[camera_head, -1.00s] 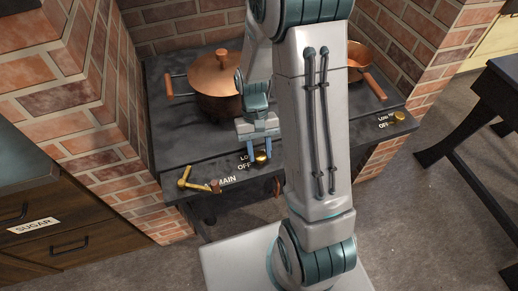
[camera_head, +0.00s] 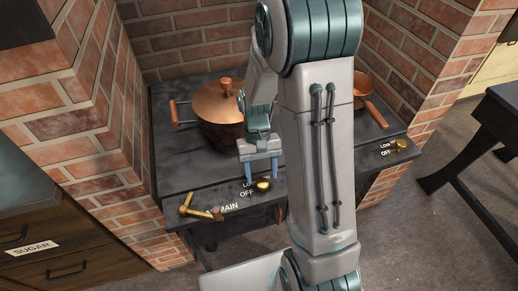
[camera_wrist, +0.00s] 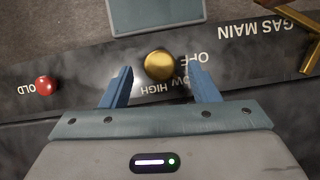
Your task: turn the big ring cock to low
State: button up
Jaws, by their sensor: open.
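A round brass knob (camera_head: 263,186) sits on the stove's front strip, beside LOW and OFF lettering and in front of the copper pot (camera_head: 217,105). It also shows in the wrist view (camera_wrist: 159,65), with OFF, LOW and HIGH printed around it. My gripper (camera_head: 262,175) is open over the front strip, close to this knob. In the wrist view, my gripper's fingertips (camera_wrist: 161,74) lie on either side of the knob, which appears just beyond them. I cannot tell whether they touch it. The knob's pointer direction is not clear.
A brass gas main lever (camera_head: 187,208) is left of the knob. A second brass knob (camera_head: 401,144) is at the right, near a smaller copper pan (camera_head: 368,88). A red button (camera_wrist: 44,85) shows in the wrist view. Brick walls (camera_head: 95,110) flank the stove (camera_head: 175,150).

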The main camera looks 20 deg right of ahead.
jog(key=p+v, duration=0.1)
jog(key=v, duration=1.1)
notch_tip(320, 180, up, 8)
jog(key=t+p, duration=0.3)
send_over(262, 181)
jog(key=s+r+t+p, duration=0.3)
jog(key=s+r+t, duration=0.1)
jog(key=s, duration=0.3)
jog(key=shift+s+r+n, duration=0.15)
jog(key=shift+r+n, duration=0.25)
jog(key=shift+r, duration=0.25)
